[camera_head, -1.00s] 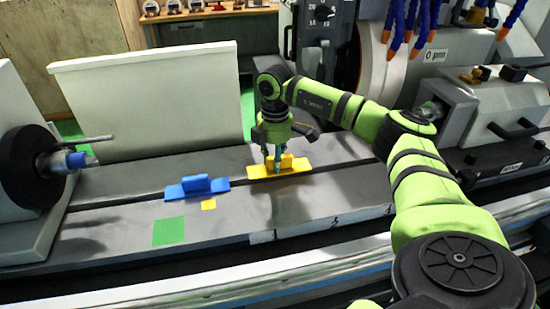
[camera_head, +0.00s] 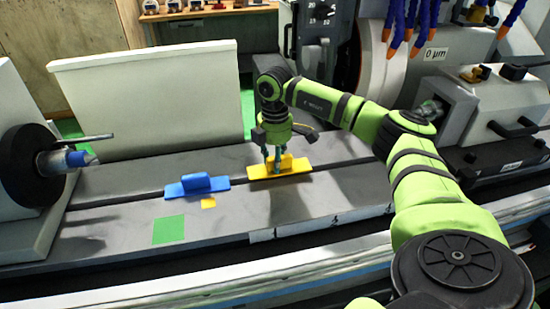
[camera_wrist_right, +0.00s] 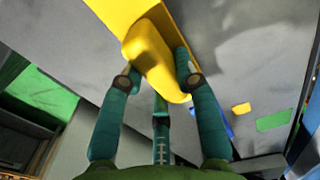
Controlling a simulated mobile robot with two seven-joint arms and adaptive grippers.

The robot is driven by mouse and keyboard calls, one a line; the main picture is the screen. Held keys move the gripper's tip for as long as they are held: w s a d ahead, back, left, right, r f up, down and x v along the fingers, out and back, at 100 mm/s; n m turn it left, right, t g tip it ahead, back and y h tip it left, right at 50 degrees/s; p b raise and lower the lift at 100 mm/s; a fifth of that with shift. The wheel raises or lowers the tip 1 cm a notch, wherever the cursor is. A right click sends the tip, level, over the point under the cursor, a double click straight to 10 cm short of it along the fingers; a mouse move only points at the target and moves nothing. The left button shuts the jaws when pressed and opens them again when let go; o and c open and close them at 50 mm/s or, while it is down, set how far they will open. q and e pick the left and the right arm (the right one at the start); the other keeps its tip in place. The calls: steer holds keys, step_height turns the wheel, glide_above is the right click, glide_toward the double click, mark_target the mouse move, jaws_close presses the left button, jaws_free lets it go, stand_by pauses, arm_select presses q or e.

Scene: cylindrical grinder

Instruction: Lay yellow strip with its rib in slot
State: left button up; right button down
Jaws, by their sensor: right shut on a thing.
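The yellow strip (camera_head: 292,170), a flat bar with an upright grip block, lies along the dark slot (camera_head: 130,197) in the grey machine table. My right gripper (camera_head: 276,167) comes down on it from above and is shut on its block. In the right wrist view, two teal fingers (camera_wrist_right: 157,80) stand on either side of the yellow block (camera_wrist_right: 150,45). The rib is hidden under the strip, so I cannot tell how deep it sits in the slot. My left gripper is not in view.
A blue strip (camera_head: 197,186) lies along the slot to the left. Green (camera_head: 168,230) and yellow (camera_head: 208,203) patches mark the table in front. A pale upright panel (camera_head: 150,105) stands behind, with a spindle and its blue tip (camera_head: 78,159) at left.

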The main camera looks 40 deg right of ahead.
steer(key=shift+f+b, duration=0.55)
steer(key=shift+f, duration=0.45)
steer(key=c, duration=0.8)
jaws_free()
steer(key=shift+c, duration=0.2)
steer(key=shift+r, duration=0.1)
step_height(320, 180, up, 12)
